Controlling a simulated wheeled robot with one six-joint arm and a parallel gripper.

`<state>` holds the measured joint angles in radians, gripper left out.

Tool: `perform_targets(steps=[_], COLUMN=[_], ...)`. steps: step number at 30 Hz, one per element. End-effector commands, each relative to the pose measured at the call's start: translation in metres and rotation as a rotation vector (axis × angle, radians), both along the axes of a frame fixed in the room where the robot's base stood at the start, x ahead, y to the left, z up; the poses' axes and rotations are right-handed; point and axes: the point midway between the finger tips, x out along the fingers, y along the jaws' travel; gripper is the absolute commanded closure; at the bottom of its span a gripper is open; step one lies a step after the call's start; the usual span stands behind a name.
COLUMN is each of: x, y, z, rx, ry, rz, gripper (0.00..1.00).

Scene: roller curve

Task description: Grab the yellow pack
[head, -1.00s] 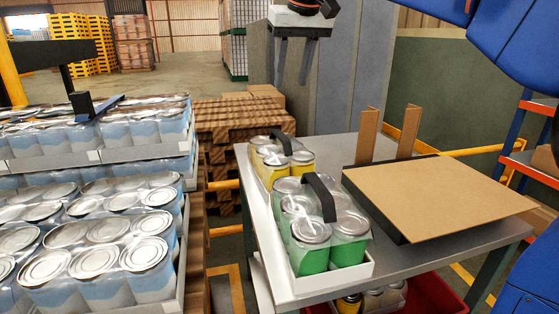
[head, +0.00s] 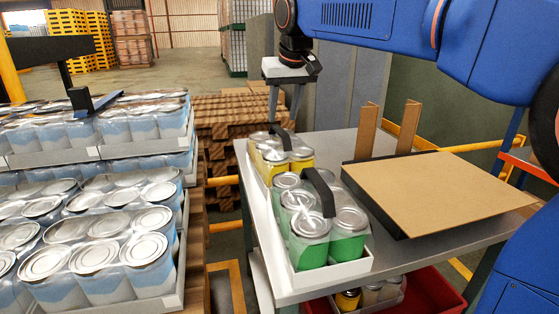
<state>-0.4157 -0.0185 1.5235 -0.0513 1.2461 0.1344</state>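The yellow pack (head: 299,158) is a set of yellow cans with silver lids and a black handle (head: 281,140). It stands on the left back part of the grey table, behind the green pack (head: 313,238). My gripper (head: 283,121) points down right above the yellow pack, its two grey fingers apart. The fingertips are close to the black handle; whether they touch it or straddle it I cannot tell. The back of the yellow pack is partly hidden by the fingers and handle.
The green pack also has a black handle and sits in a white tray at the front. A brown board (head: 440,190) with two upright cardboard strips lies on the table (head: 345,145) to the right. Stacked blue-and-white cans (head: 95,250) fill the left.

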Motion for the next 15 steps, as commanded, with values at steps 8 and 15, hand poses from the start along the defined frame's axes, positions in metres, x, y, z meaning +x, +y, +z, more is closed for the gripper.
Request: perform_targets(steps=[8,15], x=[0.014,0.017], y=[0.005,0.006], z=[-0.034,-0.042], rx=[-0.002,0.000], ry=[0.003,0.001], rz=[0.000,0.000], gripper=[0.61,0.61])
